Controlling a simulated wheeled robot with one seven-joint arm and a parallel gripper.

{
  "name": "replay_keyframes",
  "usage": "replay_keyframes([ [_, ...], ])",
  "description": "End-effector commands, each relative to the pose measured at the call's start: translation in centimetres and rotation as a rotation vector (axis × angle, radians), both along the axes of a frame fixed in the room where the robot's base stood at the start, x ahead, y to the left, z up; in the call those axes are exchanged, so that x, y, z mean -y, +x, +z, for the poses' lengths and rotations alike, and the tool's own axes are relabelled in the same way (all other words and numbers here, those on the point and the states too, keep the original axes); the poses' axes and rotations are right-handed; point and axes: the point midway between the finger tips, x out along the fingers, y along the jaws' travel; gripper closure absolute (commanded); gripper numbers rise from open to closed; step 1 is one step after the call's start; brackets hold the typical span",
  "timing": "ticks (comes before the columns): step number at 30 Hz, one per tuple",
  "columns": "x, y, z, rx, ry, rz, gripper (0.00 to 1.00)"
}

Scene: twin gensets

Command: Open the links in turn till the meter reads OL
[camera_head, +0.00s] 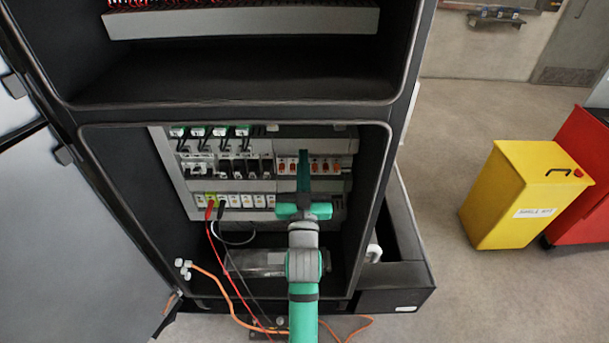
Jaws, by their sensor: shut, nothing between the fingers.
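My gripper (304,156) is shut, its dark green fingers pointing up the panel inside the open cabinet. Its tips overlap the row of small orange-marked links (326,166) in the right half of the panel. Contact with a link cannot be told. The fingers hide part of this row. A row of dark and white devices (238,166) sits left of it. Below, a white terminal row (247,201) holds a red lead (210,214) and a black lead (220,212) at its left end. No meter display can be made out.
The cabinet door (70,230) stands open at left. An open drawer (402,245) juts out at lower right. An orange cable (228,297) runs across the bottom.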

Motion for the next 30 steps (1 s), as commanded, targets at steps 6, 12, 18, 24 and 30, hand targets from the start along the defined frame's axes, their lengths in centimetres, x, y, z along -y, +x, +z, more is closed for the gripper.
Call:
replay_keyframes([
  [6, -0.1, -0.1, -3.1, -0.006, 0.0, 0.001, 1.0],
  [12, 0.0, -0.2, -4.1, -0.004, 0.0, 0.0, 1.0],
  [18, 0.0, -0.2, -4.2, -0.003, 0.0, 0.0, 1.0],
  [24, 0.0, -0.2, -4.6, -0.005, 0.0, -0.001, 1.0],
  [30, 0.0, -0.2, -6.7, -0.006, 0.001, 0.0, 1.0],
])
